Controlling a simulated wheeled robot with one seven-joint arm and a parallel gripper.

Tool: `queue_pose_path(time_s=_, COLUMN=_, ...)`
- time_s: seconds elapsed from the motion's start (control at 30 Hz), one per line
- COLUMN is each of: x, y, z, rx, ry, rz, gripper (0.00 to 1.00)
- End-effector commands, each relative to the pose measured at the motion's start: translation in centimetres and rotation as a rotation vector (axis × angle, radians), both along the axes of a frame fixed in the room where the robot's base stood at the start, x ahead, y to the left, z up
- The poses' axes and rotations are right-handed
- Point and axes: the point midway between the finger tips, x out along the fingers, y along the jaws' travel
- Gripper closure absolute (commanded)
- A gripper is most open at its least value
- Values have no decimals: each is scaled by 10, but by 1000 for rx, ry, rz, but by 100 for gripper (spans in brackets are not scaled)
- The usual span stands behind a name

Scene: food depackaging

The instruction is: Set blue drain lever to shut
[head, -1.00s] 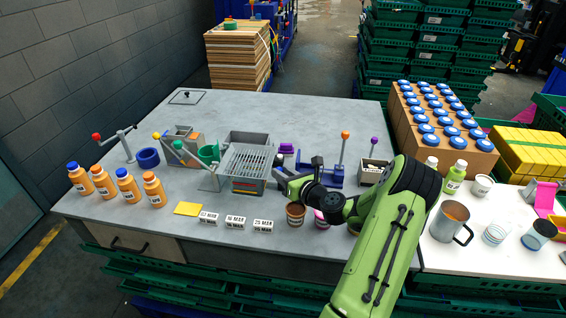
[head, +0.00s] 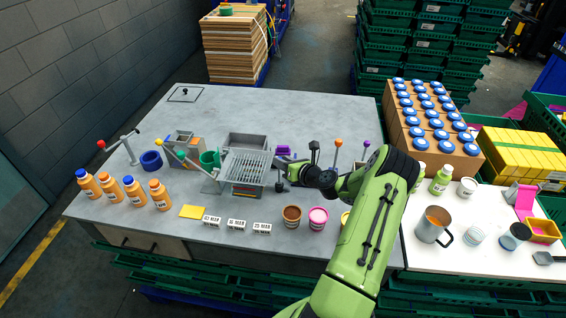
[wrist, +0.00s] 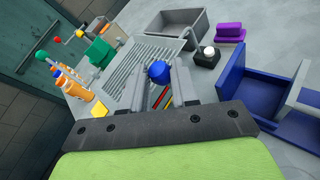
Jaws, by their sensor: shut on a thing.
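The blue drain lever's round knob (wrist: 158,72) shows in the wrist view between the two fingers of my gripper (wrist: 161,88). My gripper is shut on it. The knob stands in front of the grey slatted rack (wrist: 150,52). In the head view, my gripper (head: 284,172) is at the right side of the grey rack unit (head: 250,166), and I cannot make out the blue knob there. The lever's shaft and pivot are mostly hidden by the fingers, so I cannot tell its exact angle.
A blue frame (wrist: 265,95) is close on the right, with a small black block with a white knob (wrist: 208,54) and purple block (wrist: 230,32) behind. Orange bottles (head: 110,188) stand left; brown and pink cups (head: 318,216) stand in front.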

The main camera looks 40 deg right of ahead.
Motion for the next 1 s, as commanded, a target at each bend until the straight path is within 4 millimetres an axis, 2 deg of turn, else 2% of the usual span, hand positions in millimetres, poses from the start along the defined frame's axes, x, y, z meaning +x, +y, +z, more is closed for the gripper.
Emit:
queue_pose_path(time_s=0.03, x=2, y=-3, z=7, rx=-7, ry=-17, rz=-5, gripper=100)
queue_pose_path(time_s=0.57, x=4, y=-5, z=10, rx=-10, ry=-21, rz=-5, gripper=100)
queue_pose_path(time_s=0.6, x=4, y=-5, z=10, rx=-11, ry=-22, rz=-6, gripper=68)
queue_pose_path(time_s=0.73, x=4, y=-4, z=7, rx=-9, ry=-16, rz=-4, gripper=49)
queue_pose_path(time_s=0.77, x=3, y=-4, z=7, rx=-7, ry=-16, rz=-4, gripper=46)
queue_pose_path(time_s=1.0, x=2, y=-3, z=4, rx=-4, ry=-9, rz=-1, gripper=46)
